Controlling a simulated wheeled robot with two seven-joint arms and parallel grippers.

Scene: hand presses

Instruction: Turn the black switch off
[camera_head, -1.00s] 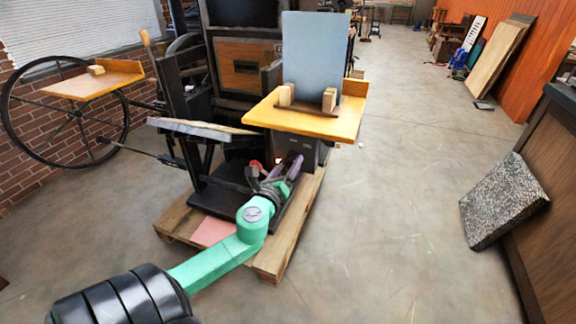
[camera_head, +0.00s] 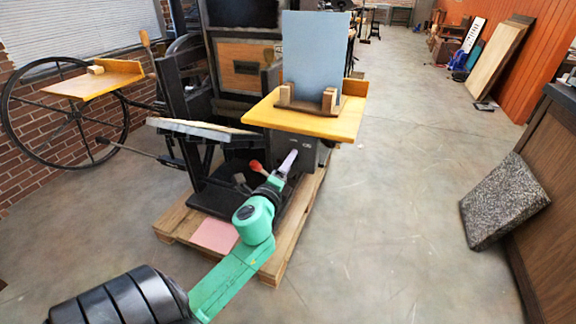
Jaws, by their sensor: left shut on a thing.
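My left gripper (camera_head: 291,157) reaches in from the lower left on its green arm. Its purple-grey fingers are together, with their tips against the front of the dark box (camera_head: 309,156) under the yellow table. The black switch cannot be made out apart from the dark box; the fingertips cover the spot where they meet the box, and they appear closed on the small switch there. My right gripper is not in view.
The yellow table (camera_head: 270,115) with a blue-grey board (camera_head: 314,50) overhangs the gripper. A red-tipped lever (camera_head: 256,166) stands just left of it. The press stands on a wooden pallet (camera_head: 276,259). Open floor (camera_head: 400,220) lies to the right.

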